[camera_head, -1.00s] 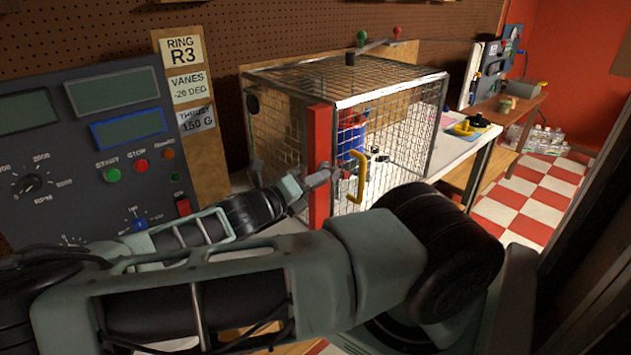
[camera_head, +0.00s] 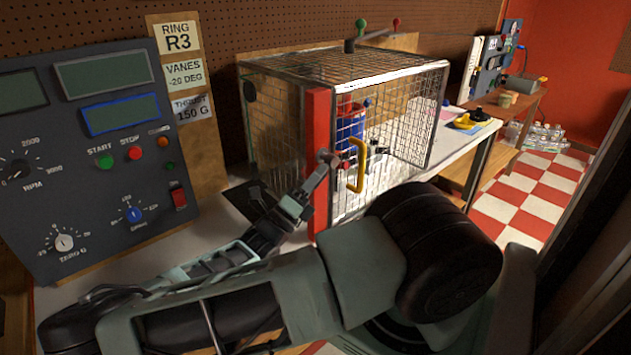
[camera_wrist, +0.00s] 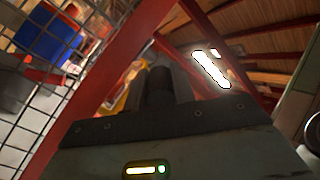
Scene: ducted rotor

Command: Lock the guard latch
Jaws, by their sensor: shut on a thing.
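The wire guard cage (camera_head: 400,66) stands on the bench, with a red post (camera_head: 318,120) at its near corner. Its mesh door carries a yellow handle (camera_head: 357,165). My gripper (camera_head: 326,160) is at the red post, left of the yellow handle, with its wrist reaching up from below left. It is shut on a small dark part that I take for the guard latch (camera_head: 335,161). In the wrist view a dark cylinder (camera_wrist: 160,86) shows at the jaws beside the red frame. The latch is mostly hidden, and I cannot tell its exact angle.
A control panel (camera_head: 90,150) with dials and buttons stands at left. A blue cylinder (camera_head: 350,130) is inside the cage. Yellow and black parts (camera_head: 470,121) lie on the bench beyond it. My arm fills the foreground.

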